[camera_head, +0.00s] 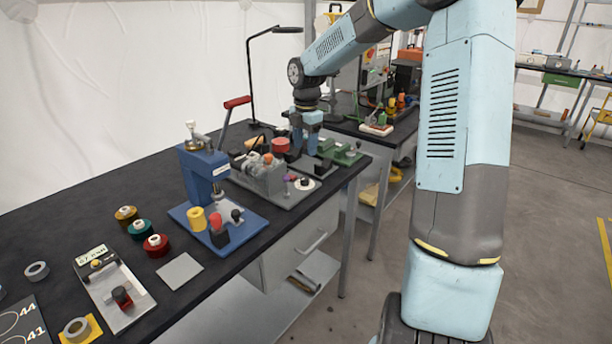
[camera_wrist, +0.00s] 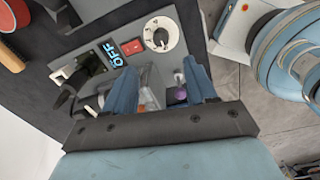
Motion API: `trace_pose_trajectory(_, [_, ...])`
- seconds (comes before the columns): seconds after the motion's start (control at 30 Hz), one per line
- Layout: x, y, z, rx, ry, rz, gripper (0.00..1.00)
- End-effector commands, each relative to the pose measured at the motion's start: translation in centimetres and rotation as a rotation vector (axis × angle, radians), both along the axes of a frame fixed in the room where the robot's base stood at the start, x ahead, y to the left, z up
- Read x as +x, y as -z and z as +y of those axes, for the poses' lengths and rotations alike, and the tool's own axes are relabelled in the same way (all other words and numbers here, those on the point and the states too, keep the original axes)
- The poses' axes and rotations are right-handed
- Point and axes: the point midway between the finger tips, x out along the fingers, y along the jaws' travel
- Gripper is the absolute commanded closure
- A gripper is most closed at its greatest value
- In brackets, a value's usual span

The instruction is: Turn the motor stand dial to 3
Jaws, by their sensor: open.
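The motor stand is a grey machine on a light grey base plate (camera_head: 270,196) in the head view. Its dial (camera_head: 303,183) is a white disc with a black knob at the plate's front right. In the wrist view the dial (camera_wrist: 161,35) lies beyond my fingertips, with small marks around its rim too small to read. A red switch (camera_wrist: 131,49) and a blue-lettered OFF display (camera_wrist: 113,53) sit left of it. My gripper (camera_head: 307,126), also in the wrist view (camera_wrist: 159,76), is open and points down above the stand, apart from the dial. A purple-tipped lever (camera_wrist: 180,92) shows between the fingers.
A blue press (camera_head: 203,175) with a red-handled lever stands left of the motor stand. Green blocks (camera_head: 343,152) lie right of it. The bench's front edge runs close to the dial.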

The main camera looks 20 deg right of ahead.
Motion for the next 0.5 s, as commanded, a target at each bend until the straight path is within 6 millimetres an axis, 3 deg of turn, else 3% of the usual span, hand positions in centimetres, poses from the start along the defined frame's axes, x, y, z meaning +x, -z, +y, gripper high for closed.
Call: trace_pose_trajectory(0.5, [0.2, 8.9, 0.2, 0.000, 0.000, 0.002, 0.44])
